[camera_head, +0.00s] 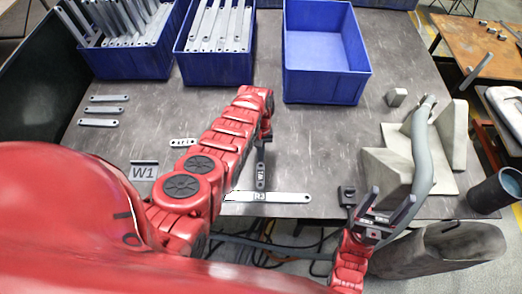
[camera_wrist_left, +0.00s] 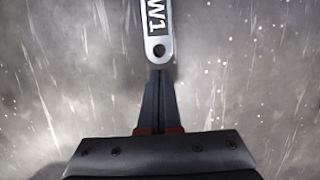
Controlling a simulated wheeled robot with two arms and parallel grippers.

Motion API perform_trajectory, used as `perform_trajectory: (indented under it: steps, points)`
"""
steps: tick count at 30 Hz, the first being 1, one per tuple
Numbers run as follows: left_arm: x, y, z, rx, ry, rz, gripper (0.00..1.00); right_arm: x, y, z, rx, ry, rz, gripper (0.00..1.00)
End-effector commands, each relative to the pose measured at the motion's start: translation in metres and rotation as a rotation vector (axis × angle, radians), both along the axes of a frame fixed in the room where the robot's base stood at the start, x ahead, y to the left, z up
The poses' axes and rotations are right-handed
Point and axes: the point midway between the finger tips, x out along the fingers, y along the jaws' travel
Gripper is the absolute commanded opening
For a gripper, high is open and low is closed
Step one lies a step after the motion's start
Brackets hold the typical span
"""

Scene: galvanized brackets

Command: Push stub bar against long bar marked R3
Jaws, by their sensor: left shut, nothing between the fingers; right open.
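The stub bar marked W1 (camera_head: 261,180) lies flat on the grey table, pointing at the long bar marked R3 (camera_head: 285,198) near the table's front edge. The stub's near end is very close to R3's upper edge; I cannot tell whether they touch. My left gripper (camera_head: 262,154) is shut and empty at the stub's far end. In the left wrist view, the shut fingertips (camera_wrist_left: 158,72) are in line with the stub's holed end (camera_wrist_left: 158,48), touching or almost touching it. My right gripper (camera_head: 382,212) is open and empty at the front right.
A short labelled bar (camera_head: 183,142) lies left of my left arm. A W1 plate (camera_head: 143,171) is further left, with several loose bars (camera_head: 102,110) behind. Blue crates (camera_head: 326,88) stand at the back. Grey blocks and a bent pipe (camera_head: 420,150) occupy the right.

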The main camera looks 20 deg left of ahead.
Motion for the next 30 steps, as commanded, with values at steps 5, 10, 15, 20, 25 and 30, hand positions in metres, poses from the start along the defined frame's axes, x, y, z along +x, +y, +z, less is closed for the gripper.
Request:
perform_trajectory:
  steps: [5,10,15,20,25,30]
  points:
    - [0.000,0.000,0.000,0.000,0.000,0.000,0.00,0.000,0.000,0.000,0.000,0.000,0.000,0.69]
    - [-0.002,-0.001,0.002,0.000,0.000,0.000,0.00,0.000,0.000,0.005,0.000,0.000,0.000,0.69]
    - [-0.013,-0.004,0.007,0.000,0.001,-0.001,0.00,0.000,0.000,0.028,0.000,0.000,0.000,0.69]
    - [-0.023,-0.007,0.002,0.000,0.002,-0.001,0.00,0.000,0.000,0.038,0.000,0.000,0.000,0.69]
    - [-0.022,-0.007,0.000,0.000,0.000,0.000,0.00,0.000,0.000,0.035,0.000,0.000,0.000,0.69]
    - [-0.022,-0.007,-0.001,0.000,0.000,0.000,0.00,0.000,0.000,0.033,0.000,0.000,0.000,0.69]
